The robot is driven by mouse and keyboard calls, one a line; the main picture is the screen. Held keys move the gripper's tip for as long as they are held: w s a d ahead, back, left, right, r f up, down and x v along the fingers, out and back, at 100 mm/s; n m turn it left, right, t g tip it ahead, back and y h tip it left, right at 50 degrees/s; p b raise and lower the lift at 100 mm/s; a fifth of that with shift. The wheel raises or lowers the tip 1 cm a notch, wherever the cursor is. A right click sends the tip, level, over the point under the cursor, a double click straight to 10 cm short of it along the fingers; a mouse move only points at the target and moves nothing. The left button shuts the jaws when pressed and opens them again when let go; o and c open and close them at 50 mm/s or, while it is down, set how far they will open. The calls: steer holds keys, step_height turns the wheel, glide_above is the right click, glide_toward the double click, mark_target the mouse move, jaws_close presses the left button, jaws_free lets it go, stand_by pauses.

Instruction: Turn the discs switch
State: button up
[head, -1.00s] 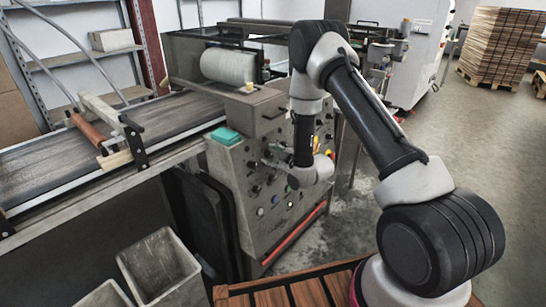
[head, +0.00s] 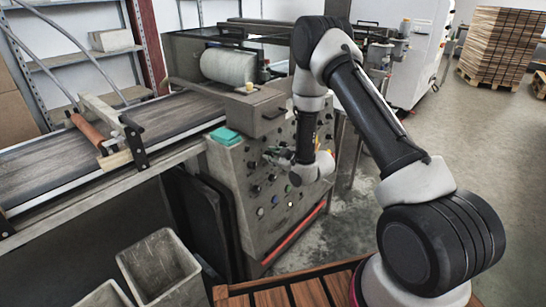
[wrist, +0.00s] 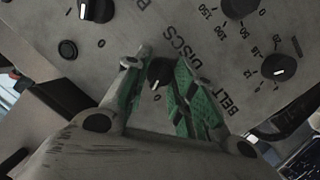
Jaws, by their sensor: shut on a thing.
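The discs switch (wrist: 160,72) is a small black knob with a white pointer mark, beside the printed word DISCS in the wrist view. Its pointer is toward a printed 0. My gripper (wrist: 162,80) has its green-padded fingers on either side of the knob and is shut on it. In the head view my gripper (head: 273,158) is at the front of the grey control panel (head: 240,190). The switch is too small there to make out, and my wrist hides part of the panel.
Other black knobs (wrist: 275,67) and a round button (wrist: 68,49) surround the switch. A teal block (head: 225,136) lies on the panel's top. The conveyor belt (head: 60,145) runs to the left. A grey bin (head: 160,265) stands in front.

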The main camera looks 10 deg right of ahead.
steer(key=m+g, duration=0.1)
steer(key=m, duration=0.3)
steer(key=shift+d+m+y, duration=0.1)
steer(key=shift+m+y, duration=0.2)
steer(key=shift+w+m+g+y, duration=0.1)
steer(key=shift+m+g+y, duration=0.3)
steer(key=shift+m, duration=1.2)
steer(key=o, duration=1)
steer(key=shift+o, duration=0.2)
steer(key=shift+r, duration=0.1)
steer(key=v, duration=1.2)
steer(key=shift+d, duration=0.1)
